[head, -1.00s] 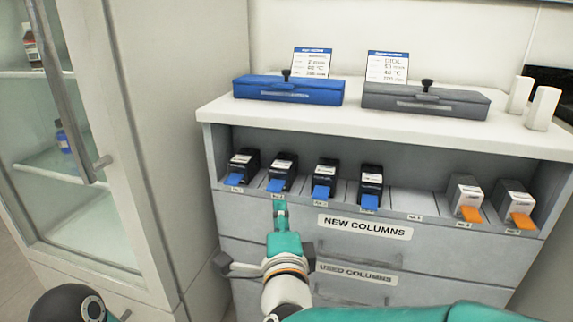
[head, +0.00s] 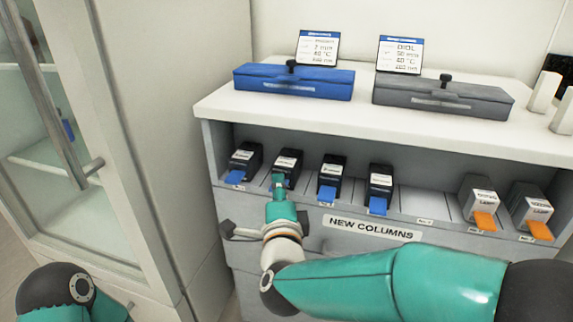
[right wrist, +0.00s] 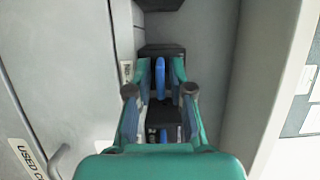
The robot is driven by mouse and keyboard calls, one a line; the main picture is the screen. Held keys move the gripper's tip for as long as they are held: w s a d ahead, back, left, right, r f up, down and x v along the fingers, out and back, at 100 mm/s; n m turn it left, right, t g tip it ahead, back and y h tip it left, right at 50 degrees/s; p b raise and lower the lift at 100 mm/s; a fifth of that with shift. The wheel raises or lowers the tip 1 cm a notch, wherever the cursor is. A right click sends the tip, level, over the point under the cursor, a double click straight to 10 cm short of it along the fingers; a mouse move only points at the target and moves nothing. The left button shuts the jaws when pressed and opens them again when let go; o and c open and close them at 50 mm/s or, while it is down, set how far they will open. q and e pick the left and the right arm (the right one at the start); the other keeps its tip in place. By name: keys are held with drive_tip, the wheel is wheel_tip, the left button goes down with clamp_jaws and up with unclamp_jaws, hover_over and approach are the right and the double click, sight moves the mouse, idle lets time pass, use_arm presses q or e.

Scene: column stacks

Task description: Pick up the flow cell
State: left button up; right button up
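Several black cartridges with white labels and blue front tabs stand in a row on the cabinet's open shelf. No readable label tells which one is the flow cell. My right gripper (head: 278,184) is at the front of the second black cartridge (head: 288,161) from the left and covers most of its blue tab. In the right wrist view, my right gripper's fingers (right wrist: 161,66) stand apart, with a blue tab (right wrist: 161,78) between them. I see gaps beside the tab and no clear contact. My left gripper is out of view.
Two white boxes with orange tabs (head: 483,220) stand at the shelf's right end, with empty slots (head: 424,203) before them. A blue case (head: 293,83) and a grey case (head: 443,97) lie on the cabinet top. A glass-door cabinet (head: 150,130) stands close on the left.

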drive_tip(key=shift+c, duration=0.2)
clamp_jaws()
drive_tip(key=shift+s+r, duration=0.1)
drive_tip(key=shift+r, duration=0.05)
